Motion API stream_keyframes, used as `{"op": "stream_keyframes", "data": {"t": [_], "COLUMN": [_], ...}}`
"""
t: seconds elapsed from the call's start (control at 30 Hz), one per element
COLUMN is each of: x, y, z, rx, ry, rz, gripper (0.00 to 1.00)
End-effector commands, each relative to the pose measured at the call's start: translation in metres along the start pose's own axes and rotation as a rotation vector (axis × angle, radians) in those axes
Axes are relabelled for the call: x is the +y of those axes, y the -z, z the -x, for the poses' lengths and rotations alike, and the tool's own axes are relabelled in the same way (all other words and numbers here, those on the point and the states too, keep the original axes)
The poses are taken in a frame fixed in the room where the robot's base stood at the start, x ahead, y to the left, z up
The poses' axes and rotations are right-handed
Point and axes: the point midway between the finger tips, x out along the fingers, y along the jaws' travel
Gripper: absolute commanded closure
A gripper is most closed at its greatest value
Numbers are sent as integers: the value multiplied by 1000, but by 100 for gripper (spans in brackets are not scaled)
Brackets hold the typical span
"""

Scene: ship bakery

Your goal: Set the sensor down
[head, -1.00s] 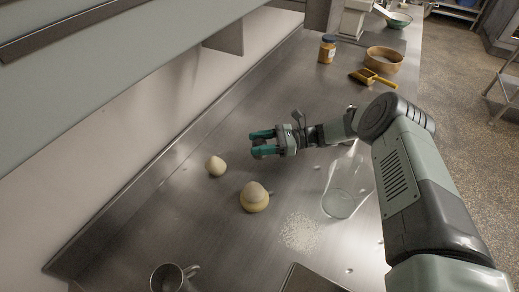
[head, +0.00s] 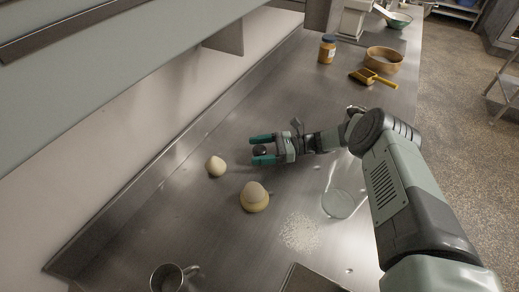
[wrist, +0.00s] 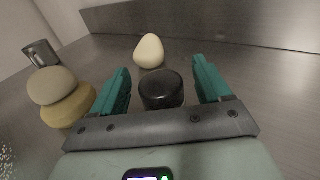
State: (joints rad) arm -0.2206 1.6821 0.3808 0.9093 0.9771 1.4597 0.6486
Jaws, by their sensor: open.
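The sensor, a small black round puck (head: 260,149), sits on the steel counter between my gripper's fingers. In the wrist view the sensor (wrist: 162,92) has a gap to the teal finger on each side, so neither finger grips it. My gripper (head: 262,150) is open and low over the counter, with its fingers on either side of the puck. It also shows in the wrist view (wrist: 162,85). The sensor's underside is hidden from both views.
A pale dough-like lump (head: 215,166) is just beyond the fingertips. A pale lump stacked on a yellowish one (head: 255,197) is nearer. A clear glass vessel (head: 338,204), scattered white grains (head: 299,232) and a metal mug (head: 168,278) are around. A yellow scoop (head: 373,78) lies farther back.

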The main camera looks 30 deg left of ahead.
Motion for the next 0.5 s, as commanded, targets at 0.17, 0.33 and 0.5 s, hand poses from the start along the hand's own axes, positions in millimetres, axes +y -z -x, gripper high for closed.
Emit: {"op": "stream_keyframes", "data": {"t": [0.17,0.33,0.5], "x": [0,0,-1], "y": [-3,-3,-42], "z": [5,35,33], "rx": [0,1,0], "ry": [3,5,1], "rz": [0,1,1], "gripper": [23,23,23]}}
